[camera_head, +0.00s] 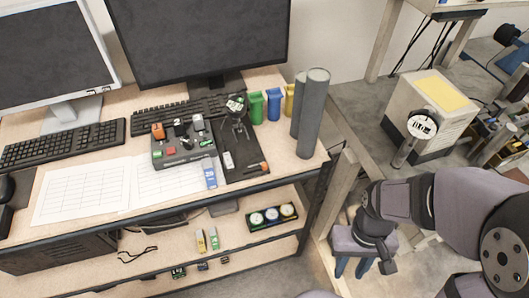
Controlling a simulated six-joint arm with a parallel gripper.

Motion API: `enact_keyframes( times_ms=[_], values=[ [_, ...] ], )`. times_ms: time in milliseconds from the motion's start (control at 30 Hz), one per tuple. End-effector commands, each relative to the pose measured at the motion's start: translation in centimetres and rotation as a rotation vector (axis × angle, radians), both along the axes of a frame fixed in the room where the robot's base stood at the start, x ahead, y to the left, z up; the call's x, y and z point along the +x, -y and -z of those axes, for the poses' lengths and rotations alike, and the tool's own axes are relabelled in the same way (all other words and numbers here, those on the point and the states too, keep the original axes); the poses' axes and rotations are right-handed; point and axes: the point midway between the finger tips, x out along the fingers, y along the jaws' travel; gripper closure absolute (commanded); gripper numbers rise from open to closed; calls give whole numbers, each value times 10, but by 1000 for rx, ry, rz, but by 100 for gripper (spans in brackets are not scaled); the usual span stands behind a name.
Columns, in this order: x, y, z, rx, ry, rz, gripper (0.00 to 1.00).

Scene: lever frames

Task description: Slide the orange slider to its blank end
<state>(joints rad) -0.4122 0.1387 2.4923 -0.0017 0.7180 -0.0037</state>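A small orange block (157,131), which looks like the orange slider, stands at the far left of a grey control box (160,161) on the desk. Its track and end markings are too small to read. A dark knob and a pale knob stand to its right on the same box. My gripper (351,268) hangs at the lower right, off the desk's right side and well away from the box. Its two blue fingers point down with a gap between them, and nothing shows in the gap.
Two tall grey cylinders (311,115) stand at the desk's right edge, between my gripper and the box. Green, blue and yellow bins (273,105) are behind. A black tray (240,172), monitors, keyboards and paper sheets (82,190) take up much of the desk.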

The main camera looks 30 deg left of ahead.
Motion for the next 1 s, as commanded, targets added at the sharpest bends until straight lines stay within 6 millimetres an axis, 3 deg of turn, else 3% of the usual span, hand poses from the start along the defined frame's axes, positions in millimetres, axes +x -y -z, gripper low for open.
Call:
enact_keyframes(
  times_ms=[33,200,400,600,833,933,1000],
  values=[
    [6,-19,-8,-4,-10,-68,69],
    [42,-99,-9,9,15,-257,69],
    [77,-195,-13,44,65,-392,69],
    [121,-269,-33,97,136,-423,69],
    [166,-319,-96,168,233,-400,69],
    [173,-327,-119,175,243,-389,69],
    [167,-319,-120,149,210,-381,69]
  ],
)
